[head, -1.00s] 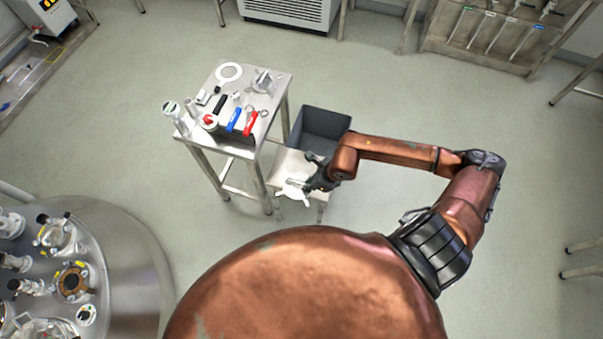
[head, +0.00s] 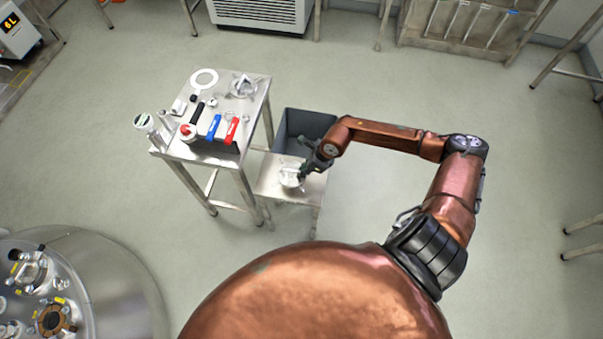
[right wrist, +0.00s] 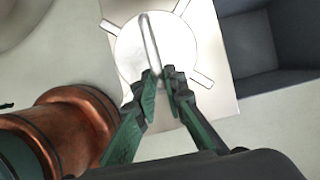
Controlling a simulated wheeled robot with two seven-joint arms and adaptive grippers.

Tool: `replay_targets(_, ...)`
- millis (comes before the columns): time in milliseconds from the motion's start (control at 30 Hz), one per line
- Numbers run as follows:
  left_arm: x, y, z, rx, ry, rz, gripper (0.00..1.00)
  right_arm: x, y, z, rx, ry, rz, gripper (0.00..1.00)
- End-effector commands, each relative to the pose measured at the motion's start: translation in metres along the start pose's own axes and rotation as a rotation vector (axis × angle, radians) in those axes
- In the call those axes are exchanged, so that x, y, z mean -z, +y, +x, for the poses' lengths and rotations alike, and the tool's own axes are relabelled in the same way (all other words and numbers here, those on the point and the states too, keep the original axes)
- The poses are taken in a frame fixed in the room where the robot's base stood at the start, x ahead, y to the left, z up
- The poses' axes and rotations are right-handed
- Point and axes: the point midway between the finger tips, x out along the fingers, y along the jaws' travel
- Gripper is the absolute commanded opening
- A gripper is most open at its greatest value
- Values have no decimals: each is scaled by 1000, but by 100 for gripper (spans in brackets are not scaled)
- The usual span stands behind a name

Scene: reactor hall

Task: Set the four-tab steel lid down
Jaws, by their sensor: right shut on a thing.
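The steel lid (head: 290,178) is a round disc with tabs sticking out from its rim and a bar handle on top. It shows large in the right wrist view (right wrist: 183,52), lying flat over the top of a low steel stand (head: 270,189). My right gripper (right wrist: 160,78) is shut on the lid's handle, near one end of it. It also shows in the head view (head: 311,166), reaching in from the right. I cannot tell whether the lid touches the stand or hangs just above it. My left gripper is not in view.
A dark grey bin (head: 292,127) stands right behind the low stand. To the left is a taller steel table (head: 188,148) with tools, a white ring (head: 204,79) and a tabbed metal piece (head: 243,86). A large steel vessel (head: 120,270) stands at lower left. Floor is clear at right.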

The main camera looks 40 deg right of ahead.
Motion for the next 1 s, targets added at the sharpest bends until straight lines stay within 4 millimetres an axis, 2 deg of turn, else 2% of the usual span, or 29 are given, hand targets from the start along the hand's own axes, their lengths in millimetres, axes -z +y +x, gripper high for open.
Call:
replay_targets(33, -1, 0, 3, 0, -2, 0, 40, 0, -4, 7, -1, -2, 2, 0)
replay_targets(267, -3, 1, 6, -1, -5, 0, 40, 1, -13, 17, 0, -3, 1, 0)
replay_targets(333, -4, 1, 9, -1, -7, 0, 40, 3, -18, 24, 0, -3, 2, 0)
replay_targets(500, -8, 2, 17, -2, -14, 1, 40, 14, -16, 48, -1, -1, 1, 0)
replay_targets(900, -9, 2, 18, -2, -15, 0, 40, 16, -17, 52, 0, -2, 0, 0)
replay_targets(933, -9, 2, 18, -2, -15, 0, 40, 17, -16, 52, 0, 0, 0, 11)
replay_targets(1000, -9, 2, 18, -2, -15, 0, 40, 17, -16, 52, 0, 0, 0, 16)
